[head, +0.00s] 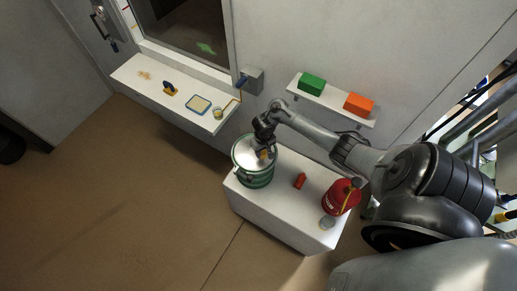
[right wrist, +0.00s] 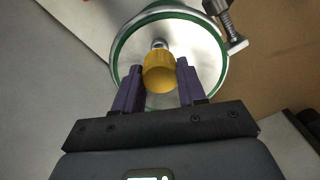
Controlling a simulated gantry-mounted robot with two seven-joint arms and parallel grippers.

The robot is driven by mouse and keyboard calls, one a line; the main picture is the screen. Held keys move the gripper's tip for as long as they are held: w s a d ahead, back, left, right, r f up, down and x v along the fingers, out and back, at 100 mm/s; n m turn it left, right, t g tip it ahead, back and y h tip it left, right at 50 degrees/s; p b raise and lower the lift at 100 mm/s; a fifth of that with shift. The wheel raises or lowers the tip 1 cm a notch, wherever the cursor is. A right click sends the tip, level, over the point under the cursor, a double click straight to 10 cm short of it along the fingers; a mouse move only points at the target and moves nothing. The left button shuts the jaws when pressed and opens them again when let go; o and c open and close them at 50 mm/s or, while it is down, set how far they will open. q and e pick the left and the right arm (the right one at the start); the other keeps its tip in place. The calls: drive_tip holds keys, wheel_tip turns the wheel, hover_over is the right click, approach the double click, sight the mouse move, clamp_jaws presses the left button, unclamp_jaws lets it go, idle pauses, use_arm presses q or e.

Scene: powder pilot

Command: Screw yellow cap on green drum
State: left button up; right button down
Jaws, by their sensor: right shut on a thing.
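The green drum (head: 256,177) stands on the white bench at its left end. Its pale metal lid and green rim (right wrist: 118,50) fill the upper part of the right wrist view. The yellow cap (head: 264,154) is over the lid; in the right wrist view the yellow cap (right wrist: 160,75) sits between the purple fingers. My right gripper (right wrist: 159,68) is shut on the cap. A small metal neck (right wrist: 159,44) shows just beyond the cap; I cannot tell whether the cap is seated on it. My left gripper is not in view.
A clamp bolt (right wrist: 229,22) sticks out at the drum's rim. On the white bench (head: 287,219) are a red bottle (head: 300,181), a red can (head: 341,196) and a small jar (head: 327,222). A wall shelf (head: 331,103) holds green and orange boxes behind my right arm.

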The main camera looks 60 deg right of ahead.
sight(262, 154)
idle(0.4)
drive_tip(key=shift+f+b, duration=0.6)
drive_tip(key=shift+f, duration=1)
drive_tip(key=shift+p, duration=0.65)
drive_tip(key=shift+f, duration=0.15)
idle(0.6)
drive_tip(key=shift+f, duration=0.45)
drive_tip(key=shift+f+b, duration=0.4)
idle(0.4)
